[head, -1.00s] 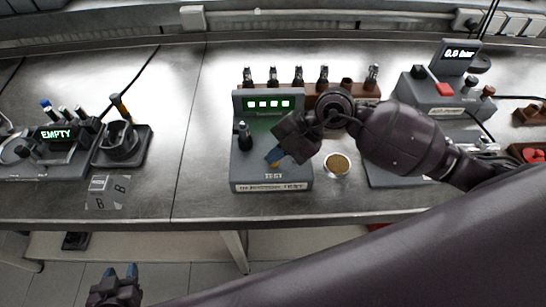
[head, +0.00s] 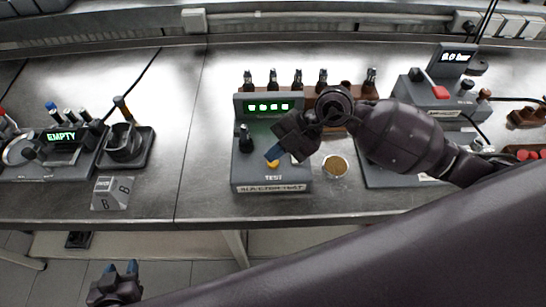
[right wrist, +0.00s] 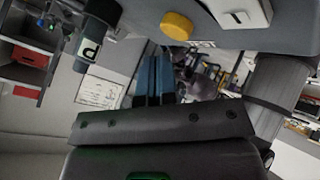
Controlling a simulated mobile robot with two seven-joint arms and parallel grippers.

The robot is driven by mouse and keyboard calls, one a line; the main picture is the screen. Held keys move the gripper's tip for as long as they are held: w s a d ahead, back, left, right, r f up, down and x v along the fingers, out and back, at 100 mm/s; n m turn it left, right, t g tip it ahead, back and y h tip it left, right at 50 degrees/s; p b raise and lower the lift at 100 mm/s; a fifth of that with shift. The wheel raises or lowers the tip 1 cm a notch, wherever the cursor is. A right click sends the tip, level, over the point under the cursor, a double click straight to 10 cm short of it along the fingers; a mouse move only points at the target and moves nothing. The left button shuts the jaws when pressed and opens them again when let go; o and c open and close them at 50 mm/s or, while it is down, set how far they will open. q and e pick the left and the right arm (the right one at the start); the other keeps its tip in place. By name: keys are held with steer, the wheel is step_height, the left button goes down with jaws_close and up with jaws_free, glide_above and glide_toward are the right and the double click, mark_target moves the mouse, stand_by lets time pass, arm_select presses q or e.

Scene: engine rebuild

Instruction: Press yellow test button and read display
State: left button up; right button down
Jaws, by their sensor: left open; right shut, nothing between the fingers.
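The grey test box (head: 244,176) stands on the bench, with a lit green display (head: 269,106) on its upright back panel. The display shows several small characters that I cannot read for certain. The yellow button (head: 272,164), above the "TEST" label, also shows round and clear in the right wrist view (right wrist: 176,25). My right gripper (head: 274,154) is shut and empty, its blue fingertips just beside the button and partly over it in the head view. In the right wrist view, a gap shows between the fingertips (right wrist: 153,62) and the button. My left gripper (head: 122,267) is open and empty, low in front of the bench.
A black knob (head: 245,138) rises from the box's left side. Several injectors stand in a brown rack (head: 335,95) behind it. A round cup (head: 335,166) is close to its right. A device reading "EMPTY" (head: 62,134) is at left. Bare bench lies left of the box.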

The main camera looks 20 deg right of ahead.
mark_target(275, 164)
step_height(275, 164, up, 3)
steer(key=p, duration=0.3)
steer(key=shift+r, duration=0.95)
stand_by(0.4)
